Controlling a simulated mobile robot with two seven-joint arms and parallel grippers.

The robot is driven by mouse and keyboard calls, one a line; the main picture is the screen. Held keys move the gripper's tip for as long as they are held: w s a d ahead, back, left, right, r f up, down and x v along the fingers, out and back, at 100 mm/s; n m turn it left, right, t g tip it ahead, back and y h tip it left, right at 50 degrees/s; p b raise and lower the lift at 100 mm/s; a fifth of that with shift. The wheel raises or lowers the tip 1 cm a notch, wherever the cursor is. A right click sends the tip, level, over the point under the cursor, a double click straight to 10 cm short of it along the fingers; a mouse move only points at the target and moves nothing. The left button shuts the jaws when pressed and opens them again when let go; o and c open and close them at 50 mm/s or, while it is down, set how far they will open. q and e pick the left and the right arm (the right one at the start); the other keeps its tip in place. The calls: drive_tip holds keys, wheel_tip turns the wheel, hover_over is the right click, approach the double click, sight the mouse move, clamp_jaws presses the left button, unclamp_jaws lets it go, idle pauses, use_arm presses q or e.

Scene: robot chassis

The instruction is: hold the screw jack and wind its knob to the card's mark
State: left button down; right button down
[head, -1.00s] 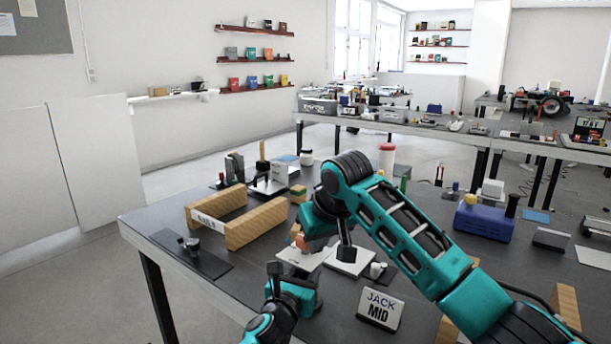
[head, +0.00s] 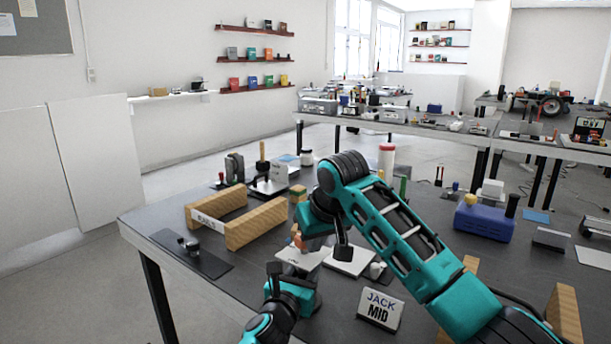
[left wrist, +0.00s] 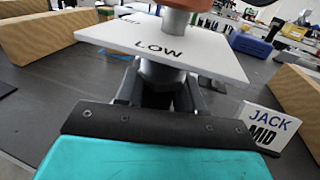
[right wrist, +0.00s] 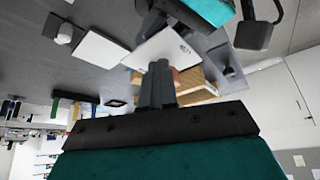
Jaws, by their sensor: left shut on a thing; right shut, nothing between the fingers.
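The screw jack has a white plate (head: 303,258) marked LOW in the left wrist view (left wrist: 165,45), an orange knob (head: 300,241) above it and a grey stem (left wrist: 160,78) below. My left gripper (left wrist: 158,90) is shut on the stem under the plate. My right gripper (right wrist: 158,70) is shut and empty, with its fingertips close to the plate and knob; whether they touch is unclear. The card (head: 380,308) reads JACK MID and stands to the right of the jack.
A white square (head: 352,262) and a small white-topped piece (head: 376,270) lie right of the jack. Wooden blocks (head: 258,222) with a labelled white strip stand to its left. A blue box (head: 486,220) is at the right.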

use_arm(q)
drive_tip(key=shift+s+d, duration=0.1)
drive_tip(key=shift+d, duration=0.2)
use_arm(e)
drive_tip(key=shift+s+a, duration=0.1)
drive_tip(key=shift+a, duration=0.05)
use_arm(q)
drive_tip(key=shift+a, duration=0.2)
use_arm(e)
wheel_tip(320, 180, up, 6)
drive_tip(key=shift+s+d, duration=0.25)
drive_tip(key=shift+s, duration=0.05)
use_arm(q)
drive_tip(key=shift+c, duration=1)
unclamp_jaws()
use_arm(e)
drive_tip(key=shift+r, duration=0.1)
